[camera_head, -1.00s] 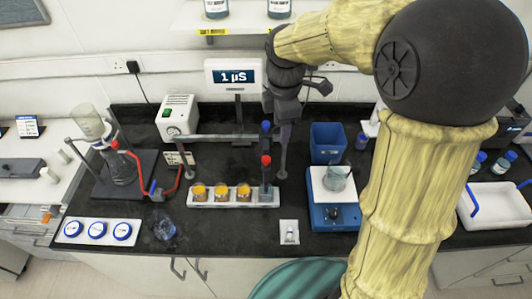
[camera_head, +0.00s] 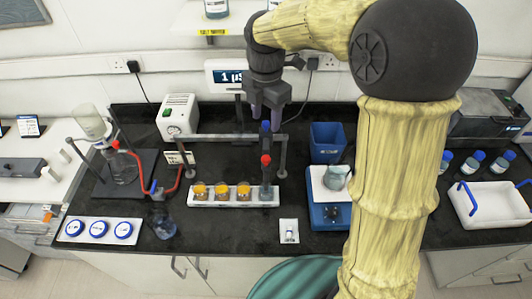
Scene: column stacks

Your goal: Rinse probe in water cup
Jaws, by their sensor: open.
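My gripper (camera_head: 267,110) is open and empty, pointing down behind the metal rail (camera_head: 220,138), above a blue-topped piece (camera_head: 265,127). A red-topped upright piece (camera_head: 266,161) stands just in front, at the right end of a white rack (camera_head: 232,203); one of these two may be the probe, but I cannot tell which. A clear cup (camera_head: 164,229) stands near the counter's front edge at left. A clear beaker (camera_head: 336,177) sits on a blue stirrer (camera_head: 325,215), partly beside my arm. I cannot tell which holds the rinse water.
Several orange-filled cups (camera_head: 222,192) stand in the white rack. A display (camera_head: 226,77) is behind my gripper, partly covered. A blue bin (camera_head: 326,142) is right of the rail. A flask stand (camera_head: 122,165) is at left.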

